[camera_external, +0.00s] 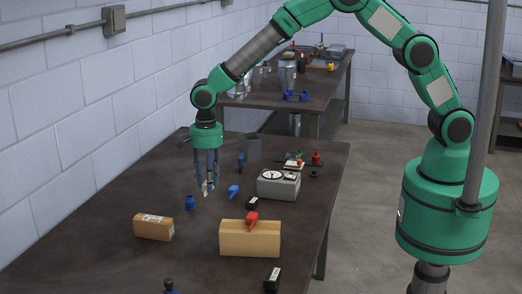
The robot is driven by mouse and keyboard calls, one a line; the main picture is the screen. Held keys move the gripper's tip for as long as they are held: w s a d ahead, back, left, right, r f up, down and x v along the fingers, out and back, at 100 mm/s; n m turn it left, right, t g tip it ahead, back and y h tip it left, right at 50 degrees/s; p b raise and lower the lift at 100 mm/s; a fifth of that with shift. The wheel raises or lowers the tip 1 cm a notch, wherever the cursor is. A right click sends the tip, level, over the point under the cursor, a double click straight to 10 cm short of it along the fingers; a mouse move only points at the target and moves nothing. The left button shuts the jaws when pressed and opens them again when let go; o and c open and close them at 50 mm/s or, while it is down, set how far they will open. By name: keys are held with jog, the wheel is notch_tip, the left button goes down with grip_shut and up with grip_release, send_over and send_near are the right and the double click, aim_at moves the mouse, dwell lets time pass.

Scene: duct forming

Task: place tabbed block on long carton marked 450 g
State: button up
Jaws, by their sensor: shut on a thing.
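My gripper (208,186) points down over the middle left of the dark table, its blue-grey fingers shut on a small pale piece. The piece is mostly hidden by the fingers, and I cannot make out a tab on it. A brown carton (153,229) with a white label on its top lies to the left, below the gripper in the picture. A larger tan carton (250,241) stands nearer the front, with a red object (251,219) on top. The label print is too small to read, so I cannot tell which carton is marked 450 g.
A grey scale (279,185) with a dial stands to the right. Blue pieces (190,202) (233,191) and a black block (253,202) lie near the gripper. Another black block (272,279) is at the front. The table's left side is mostly clear beside the wall.

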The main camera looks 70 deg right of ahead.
notch_tip(320, 180, down, 5)
jog(key=shift+a+f, duration=0.1)
jog(key=shift+w, duration=0.15)
dwell(0.3)
send_over(163, 219)
jog(key=shift+f, duration=0.7)
dwell(0.5)
jog(key=shift+f, duration=0.1)
jog(key=shift+f+p, duration=0.3)
jog(key=shift+f, duration=1.3)
jog(key=shift+f, duration=0.2)
